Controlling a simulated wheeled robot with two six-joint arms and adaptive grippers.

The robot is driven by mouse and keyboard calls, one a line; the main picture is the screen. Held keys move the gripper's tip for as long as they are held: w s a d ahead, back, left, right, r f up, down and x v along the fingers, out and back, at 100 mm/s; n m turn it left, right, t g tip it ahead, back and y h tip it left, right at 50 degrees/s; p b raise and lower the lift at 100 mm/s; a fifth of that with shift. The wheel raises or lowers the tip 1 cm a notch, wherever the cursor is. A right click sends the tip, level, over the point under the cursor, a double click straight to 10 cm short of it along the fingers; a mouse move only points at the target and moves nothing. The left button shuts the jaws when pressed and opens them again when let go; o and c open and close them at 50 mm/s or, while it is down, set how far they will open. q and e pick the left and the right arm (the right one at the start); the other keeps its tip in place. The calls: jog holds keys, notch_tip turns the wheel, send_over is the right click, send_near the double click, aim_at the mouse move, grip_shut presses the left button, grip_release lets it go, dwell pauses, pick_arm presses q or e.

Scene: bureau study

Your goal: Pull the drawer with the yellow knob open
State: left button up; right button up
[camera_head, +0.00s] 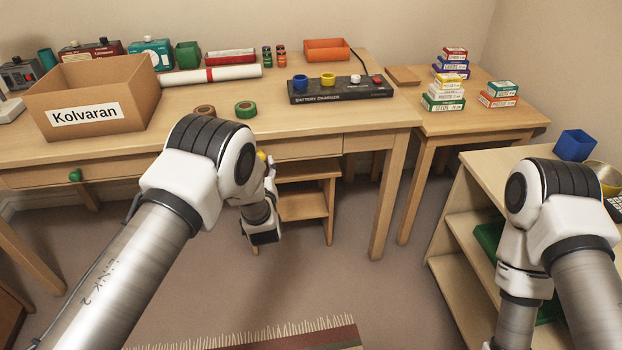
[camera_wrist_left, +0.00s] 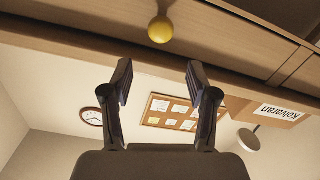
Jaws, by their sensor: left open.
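The yellow knob (camera_wrist_left: 160,29) is a round ball on a wooden drawer front (camera_wrist_left: 225,35) in the left wrist view. In the head view only a bit of the knob (camera_head: 261,155) shows beside my left arm, on the desk's drawer front (camera_head: 306,147). The drawer appears closed. My left gripper (camera_wrist_left: 158,80) is open and empty, its two fingers spread apart, with the knob beyond the tips and roughly centred between them. No contact with the knob shows. In the head view my left arm hides part of the drawer. My right gripper is outside the views.
A cardboard box labelled Kolvaran (camera_head: 92,97), tape rolls (camera_head: 245,109) and a battery charger (camera_head: 341,91) stand on the desk (camera_head: 280,128). A green knob (camera_head: 75,175) is on another drawer at left. A wooden step stool (camera_head: 305,203) stands below the desk. A shelf unit (camera_head: 470,195) is at right.

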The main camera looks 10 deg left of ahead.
pick_arm(q)
jog(key=w+b, duration=0.1)
jog(key=w, duration=0.1)
jog(key=w+a+f+b, duration=0.1)
jog(key=w, duration=0.1)
jog(key=w+f, duration=0.1)
jog(key=w, duration=0.2)
jog(key=shift+w+a+f+b, duration=0.1)
jog(key=shift+a+f+b, duration=0.1)
jog(key=shift+a+b, duration=0.2)
jog(key=shift+w+r, duration=0.1)
jog(key=shift+w, duration=0.15)
grip_shut()
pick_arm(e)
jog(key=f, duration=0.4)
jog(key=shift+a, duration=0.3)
